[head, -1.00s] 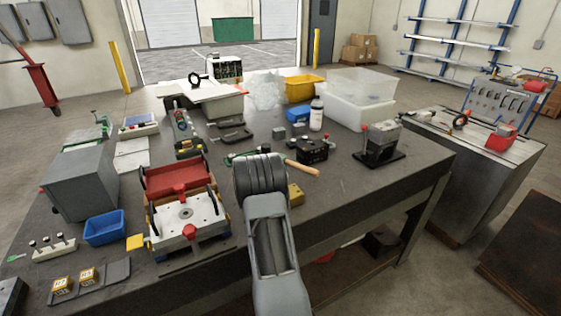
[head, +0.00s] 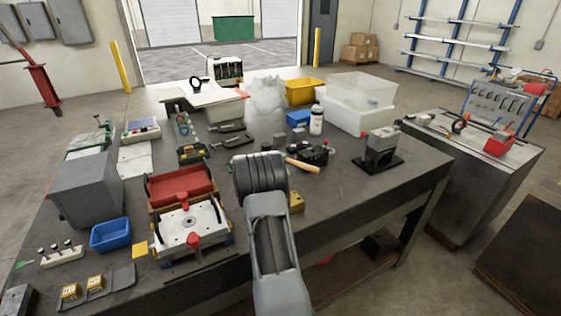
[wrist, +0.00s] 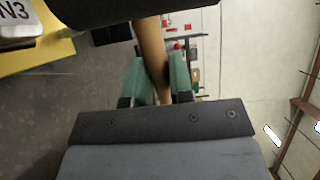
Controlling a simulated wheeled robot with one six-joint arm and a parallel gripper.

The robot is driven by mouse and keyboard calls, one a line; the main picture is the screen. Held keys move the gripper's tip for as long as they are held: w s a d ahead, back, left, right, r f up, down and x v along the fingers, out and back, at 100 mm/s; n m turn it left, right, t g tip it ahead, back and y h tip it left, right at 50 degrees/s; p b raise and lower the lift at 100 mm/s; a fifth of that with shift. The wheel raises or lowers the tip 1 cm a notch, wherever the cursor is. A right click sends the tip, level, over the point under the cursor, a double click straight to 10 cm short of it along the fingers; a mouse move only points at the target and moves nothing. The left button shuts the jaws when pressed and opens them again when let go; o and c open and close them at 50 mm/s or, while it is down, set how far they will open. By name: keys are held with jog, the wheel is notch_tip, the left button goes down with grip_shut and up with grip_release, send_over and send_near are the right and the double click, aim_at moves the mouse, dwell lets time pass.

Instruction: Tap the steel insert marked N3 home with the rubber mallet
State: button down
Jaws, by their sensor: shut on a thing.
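The rubber mallet's wooden handle (wrist: 152,45) runs up between the green pads of my gripper (wrist: 158,82) in the wrist view, and the gripper is shut on it. The dark mallet head (wrist: 130,10) crosses the top of that view. The steel insert marked N3 (wrist: 15,30) shows at the upper left, partly cut off, by a yellow block (wrist: 40,58). I cannot tell how deep the insert sits. In the head view my arm hides the gripper and the mallet head; part of the handle (head: 302,166) shows to the right of the arm.
A mould base with a white top (head: 172,228) and a red tray (head: 180,186) stand left of my arm. A blue bin (head: 110,235) is further left. A small vise-like fixture (head: 382,150) stands at the right.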

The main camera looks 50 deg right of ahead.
jog(key=shift+s+a+f+b, duration=0.1)
jog(key=shift+f+b, duration=0.8)
jog(key=shift+f, duration=0.6)
jog(key=shift+s+a+f+b, duration=0.1)
jog(key=shift+f+b, duration=0.8)
jog(key=shift+f, duration=0.6)
jog(key=shift+w+d+r+p, duration=0.1)
jog(key=shift+w+r+p, duration=0.05)
jog(key=shift+r+p, duration=0.95)
jog(key=shift+w+d+r+p, duration=0.1)
jog(key=shift+r+p, duration=0.55)
jog(key=shift+r, duration=0.7)
jog(key=shift+r+p, duration=0.5)
jog(key=shift+r, duration=0.1)
jog(key=shift+f, duration=0.1)
